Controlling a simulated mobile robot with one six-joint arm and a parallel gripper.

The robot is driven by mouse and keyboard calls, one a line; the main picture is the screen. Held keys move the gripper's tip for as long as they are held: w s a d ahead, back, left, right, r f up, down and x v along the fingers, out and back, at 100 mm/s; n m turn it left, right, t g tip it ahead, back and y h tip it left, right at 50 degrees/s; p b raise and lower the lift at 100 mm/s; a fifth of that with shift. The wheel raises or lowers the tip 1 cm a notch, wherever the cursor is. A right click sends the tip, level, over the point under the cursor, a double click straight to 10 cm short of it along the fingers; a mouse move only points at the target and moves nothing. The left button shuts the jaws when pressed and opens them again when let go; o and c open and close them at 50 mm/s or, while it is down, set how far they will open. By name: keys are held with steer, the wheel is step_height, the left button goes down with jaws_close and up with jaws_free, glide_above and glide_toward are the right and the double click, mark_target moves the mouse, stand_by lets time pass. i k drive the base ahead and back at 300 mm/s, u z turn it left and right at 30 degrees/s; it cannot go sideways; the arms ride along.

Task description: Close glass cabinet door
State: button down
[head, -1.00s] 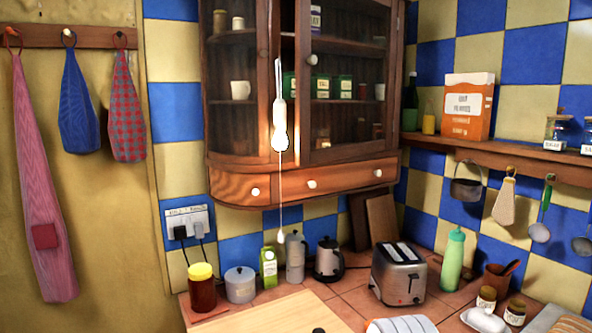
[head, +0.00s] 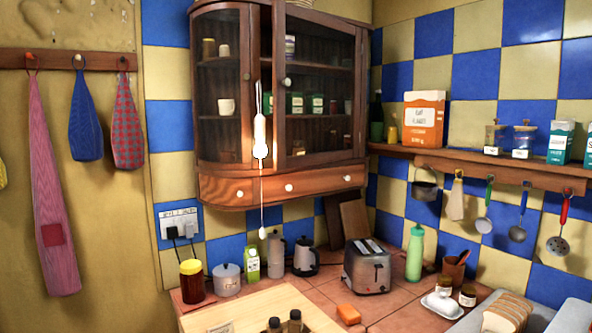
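The wooden wall cabinet (head: 240,187) hangs in the corner of the head view, with a curved glass side at the left. Its glass door (head: 318,65) on the right has a dark wooden frame and a pale knob (head: 286,82) near its left edge. The door's left edge appears to stand a little out from the cabinet front, with a narrow dark strip beside it. The exact opening is hard to tell. Jars, boxes and a white cup show behind the glass. My gripper is not in view.
A white hanging light with a cord (head: 261,135) hangs in front of the cabinet. Below, the counter holds a toaster (head: 368,268), a kettle (head: 306,258), a green bottle (head: 414,253) and two dark-topped bottles (head: 295,322) by a board. A shelf (head: 480,168) with hanging utensils is at right.

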mark_target(280, 9)
steer(key=i, duration=1)
steer(key=z, duration=0.05)
